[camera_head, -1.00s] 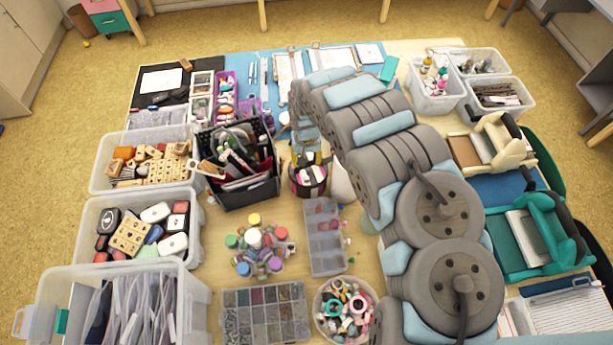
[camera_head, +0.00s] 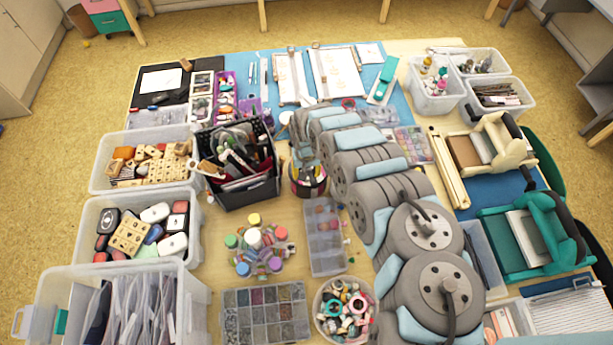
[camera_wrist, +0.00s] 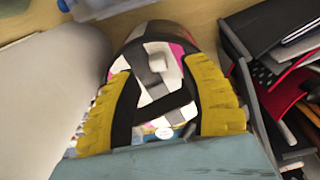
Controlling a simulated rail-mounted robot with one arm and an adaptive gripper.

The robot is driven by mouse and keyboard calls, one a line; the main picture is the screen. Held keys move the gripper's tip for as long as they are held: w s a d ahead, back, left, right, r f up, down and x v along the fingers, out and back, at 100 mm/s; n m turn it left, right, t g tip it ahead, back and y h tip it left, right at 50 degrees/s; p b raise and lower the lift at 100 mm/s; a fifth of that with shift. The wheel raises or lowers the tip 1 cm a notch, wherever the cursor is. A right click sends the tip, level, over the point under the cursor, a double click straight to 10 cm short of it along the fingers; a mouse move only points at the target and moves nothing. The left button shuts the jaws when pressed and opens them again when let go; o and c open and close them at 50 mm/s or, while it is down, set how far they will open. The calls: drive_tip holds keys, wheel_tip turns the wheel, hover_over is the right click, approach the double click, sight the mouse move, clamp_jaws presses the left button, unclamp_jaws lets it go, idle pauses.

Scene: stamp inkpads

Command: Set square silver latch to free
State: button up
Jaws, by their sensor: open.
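My gripper (camera_wrist: 160,98) is open in the wrist view, its two yellow fingers spread with black inner parts. It is over a round tub (camera_wrist: 136,42) with pale, grey and pink pieces, one a small raised squarish block. In the head view the tub (camera_head: 296,188) stands at the middle of the table, partly hidden by my arm. I cannot pick out the square silver latch for certain. Two white boards at the back, left (camera_head: 289,78) and right (camera_head: 336,73), each carry a small metallic piece at the top edge. Their state is too small to tell.
A black caddy of tools (camera_head: 240,195) stands just left of the tub, close to my gripper. Clear bins line the left, with a stamp bin (camera_head: 142,185) among them. Bottles (camera_head: 258,247) and a divided box (camera_head: 326,255) are in front. A teal machine (camera_head: 530,240) stands at right.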

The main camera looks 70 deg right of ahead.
drive_tip(key=shift+f, duration=1.3)
clamp_jaws()
